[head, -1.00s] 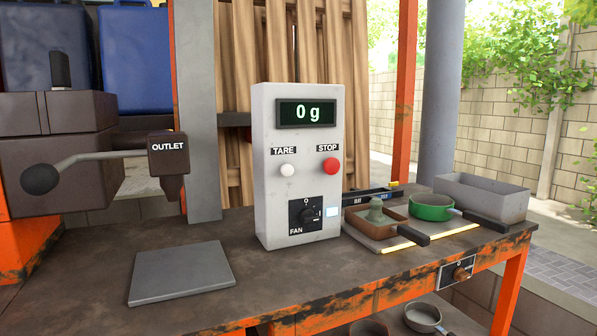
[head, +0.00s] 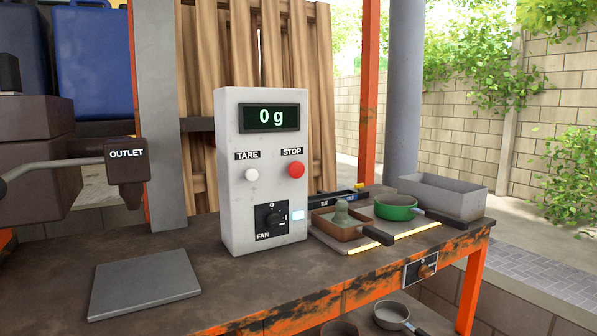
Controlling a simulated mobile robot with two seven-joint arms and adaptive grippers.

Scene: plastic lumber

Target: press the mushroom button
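The red mushroom button (head: 296,170) sits on the front of a light grey control box (head: 228,200), under the label STOP. A white button (head: 251,175) under the label TARE is to its left. The display (head: 264,117) at the top reads 0 g. Neither of my grippers shows in the head view.
A flat grey plate (head: 145,284) lies on the worn bench at the front left. The outlet (head: 127,170) hangs above and behind it. Right of the box are a brown tray (head: 335,231), a green pan (head: 396,208) and a grey bin (head: 445,196). A knob panel (head: 421,270) is on the bench's front edge.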

